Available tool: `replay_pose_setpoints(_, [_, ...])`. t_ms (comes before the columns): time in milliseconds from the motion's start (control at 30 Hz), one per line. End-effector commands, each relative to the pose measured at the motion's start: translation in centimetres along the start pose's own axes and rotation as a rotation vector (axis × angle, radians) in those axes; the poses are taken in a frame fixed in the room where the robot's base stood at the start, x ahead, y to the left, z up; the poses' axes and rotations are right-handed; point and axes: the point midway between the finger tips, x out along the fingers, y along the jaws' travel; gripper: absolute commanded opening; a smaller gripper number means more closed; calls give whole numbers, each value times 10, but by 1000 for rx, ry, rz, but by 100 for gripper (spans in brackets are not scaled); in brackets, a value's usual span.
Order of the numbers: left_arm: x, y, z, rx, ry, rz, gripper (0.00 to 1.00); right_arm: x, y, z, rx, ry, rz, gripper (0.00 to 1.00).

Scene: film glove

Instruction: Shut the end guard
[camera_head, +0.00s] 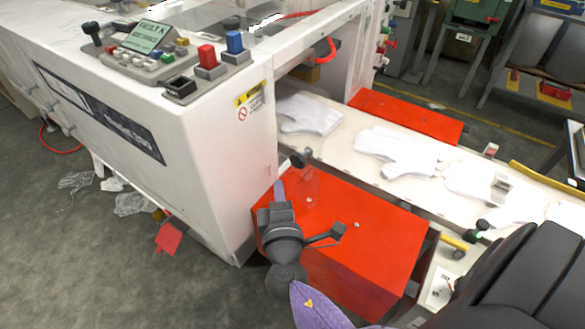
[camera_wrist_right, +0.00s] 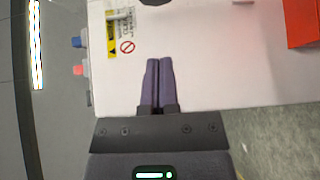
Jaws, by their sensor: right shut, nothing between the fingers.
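The end guard cannot be told apart with certainty. A large red panel (camera_head: 385,230) sits below the conveyor at the end of the white machine (camera_head: 215,150). A black knob (camera_head: 301,158) stands at the machine's open end, above the red panel's far left corner, with a faint see-through patch below it. My right gripper (camera_head: 279,190) is shut and empty, over the red panel's left edge, close to the machine's end corner. In the right wrist view its purple fingers (camera_wrist_right: 159,64) are together in front of the white machine face (camera_wrist_right: 220,60). My left gripper is not in view.
White gloves (camera_head: 395,150) lie along the conveyor. A second red panel (camera_head: 405,115) lies beyond it. A control panel (camera_head: 150,60) with a red and a blue button tops the machine. Grey floor (camera_head: 60,240) is open at left, with clear scraps and a small red flap (camera_head: 168,236).

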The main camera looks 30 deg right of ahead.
Motion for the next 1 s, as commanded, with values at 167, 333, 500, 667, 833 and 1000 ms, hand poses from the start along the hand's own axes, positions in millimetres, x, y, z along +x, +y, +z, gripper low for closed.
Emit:
replay_pose_setpoints(167, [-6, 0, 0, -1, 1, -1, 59, 31, 2, 11, -3, -1, 2, 0])
replay_pose_setpoints(333, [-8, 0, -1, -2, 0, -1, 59, 44, 1, 25, 0, -1, 1, 0])
replay_pose_setpoints(500, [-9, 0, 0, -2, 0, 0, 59, 48, 0, 29, 1, -1, 0, 0])
replay_pose_setpoints(667, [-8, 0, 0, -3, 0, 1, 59, 48, 0, 29, 1, -1, 0, 0])
replay_pose_setpoints(833, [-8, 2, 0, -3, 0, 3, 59, 48, 0, 29, 1, 6, 1, 0])
replay_pose_setpoints(1000, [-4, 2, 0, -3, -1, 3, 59, 48, -1, 32, -2, 45, 0, 0])
